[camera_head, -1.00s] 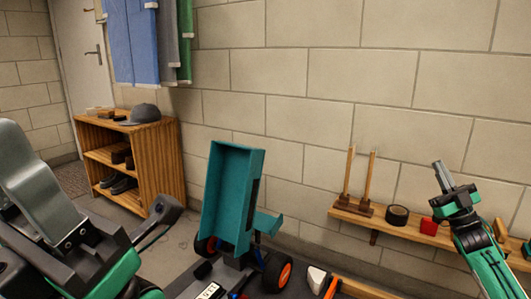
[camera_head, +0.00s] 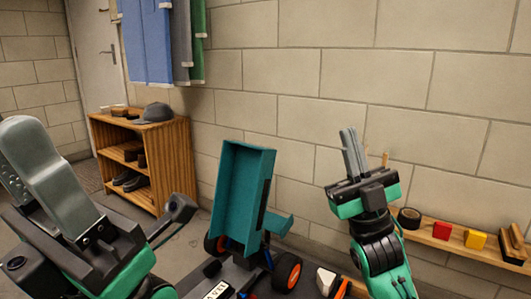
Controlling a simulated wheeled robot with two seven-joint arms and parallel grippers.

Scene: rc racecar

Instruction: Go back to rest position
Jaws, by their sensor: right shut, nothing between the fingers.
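My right gripper (camera_head: 354,152) is raised at the right of centre, fingers pointing up, shut and empty. It stands in front of the wall, hiding part of the upright wooden pegs behind it. What looks like my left gripper (camera_head: 35,150) is large and close at the left edge. I cannot tell from this angle whether its fingers are open or shut. The racecar (camera_head: 240,200) has a tall teal panel, dark wheels with orange hubs and a dark chassis. It sits at the lower centre, between my two arms and apart from the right gripper.
A wooden shelf unit (camera_head: 172,165) holds a cap (camera_head: 155,113) and shoes at the left. A wall ledge (camera_head: 425,238) at the right bears a tape roll (camera_head: 409,217), a red block (camera_head: 441,230), a yellow block (camera_head: 475,239) and brushes. Blue clothes (camera_head: 145,40) hang above.

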